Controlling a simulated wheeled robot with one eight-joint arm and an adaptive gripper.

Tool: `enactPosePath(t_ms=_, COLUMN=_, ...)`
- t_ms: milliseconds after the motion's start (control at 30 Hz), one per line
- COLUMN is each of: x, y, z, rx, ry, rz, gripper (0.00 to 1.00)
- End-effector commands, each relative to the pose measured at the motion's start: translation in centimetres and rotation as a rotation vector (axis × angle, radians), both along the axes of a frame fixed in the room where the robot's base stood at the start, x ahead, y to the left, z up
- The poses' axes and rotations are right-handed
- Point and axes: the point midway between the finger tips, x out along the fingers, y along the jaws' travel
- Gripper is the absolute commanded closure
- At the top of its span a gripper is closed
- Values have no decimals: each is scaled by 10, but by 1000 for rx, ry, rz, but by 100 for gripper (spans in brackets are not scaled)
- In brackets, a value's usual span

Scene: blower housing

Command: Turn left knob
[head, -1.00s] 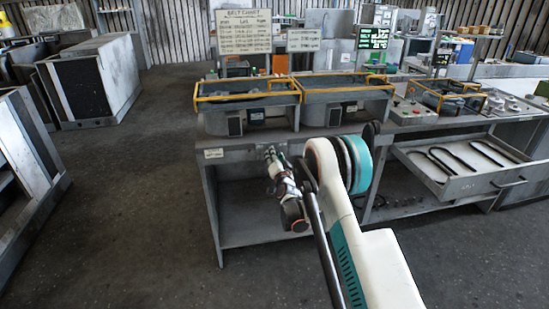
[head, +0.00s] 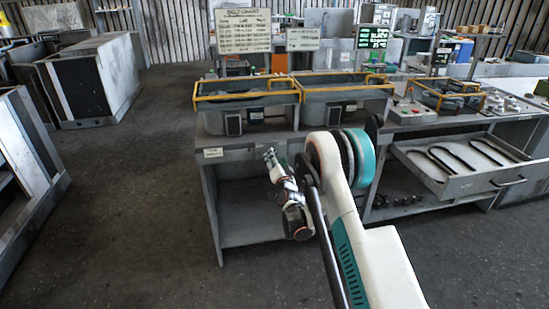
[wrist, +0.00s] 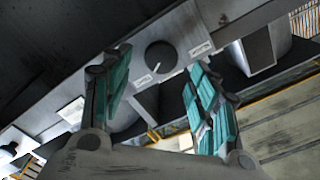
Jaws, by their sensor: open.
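A round dark knob (wrist: 161,57) sits on the grey front panel of the bench in the wrist view, with small white labels beside it. It shows between the two teal finger pads of my gripper (wrist: 158,66). The fingers are spread apart with nothing held between them, and I see no contact with the knob. In the head view my gripper (head: 270,154) is in front of the bench's front panel (head: 236,155), below the left yellow-rimmed housing. The knob is not distinguishable in the head view. I cannot tell from the wrist view whether it is the left one.
Two yellow-rimmed housings, left (head: 247,97) and right (head: 345,88), stand on the bench. An open drawer (head: 450,180) with bent dark rods sticks out at right. Sign boards (head: 243,30) stand behind. The floor (head: 130,210) at left is clear.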

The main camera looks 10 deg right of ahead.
Motion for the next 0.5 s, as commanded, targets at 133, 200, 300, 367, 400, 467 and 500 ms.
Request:
enactPosePath(t_ms=133, x=-32, y=0, z=0, rx=1, ry=0, rz=0, gripper=45)
enactPosePath(t_ms=200, x=-46, y=0, z=0, rx=1, ry=0, rz=0, gripper=45)
enactPosePath(t_ms=300, x=-63, y=0, z=0, rx=1, ry=0, rz=0, gripper=45)
enactPosePath(t_ms=367, x=-71, y=0, z=0, rx=1, ry=0, rz=0, gripper=45)
enactPosePath(t_ms=400, x=-76, y=0, z=0, rx=1, ry=1, rz=-1, gripper=45)
enactPosePath(t_ms=467, x=-81, y=0, z=0, rx=1, ry=1, rz=-1, gripper=45)
enactPosePath(t_ms=500, x=-83, y=0, z=0, rx=0, ry=1, rz=-1, gripper=45)
